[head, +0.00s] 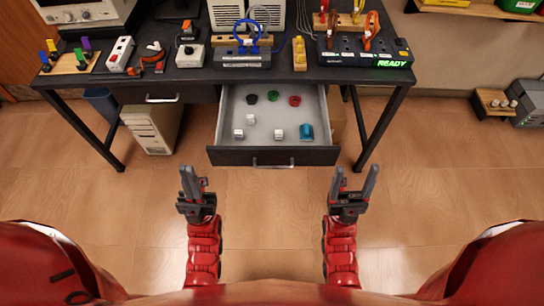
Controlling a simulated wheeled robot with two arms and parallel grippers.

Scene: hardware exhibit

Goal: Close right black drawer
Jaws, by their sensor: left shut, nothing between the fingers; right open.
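The right black drawer (230,156) is pulled out from under the black desk, with its grey inside showing. Its silver handle (273,164) is on the front panel. In the drawer lie several small items: white cubes, dark, green and red round pieces, and a teal piece (307,132). My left gripper (190,180) is shut and empty, below and left of the drawer front in the picture. My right gripper (355,182) is open and empty, below and right of the drawer front. Neither gripper touches the drawer.
The black desk (205,76) carries switches, plugs and a box with a green READY display (392,63). Another drawer (162,98) at left is shut. A beige computer case (152,125) and a blue bin (101,103) stand underneath. The desk legs flank the drawer. The wooden floor in front is clear.

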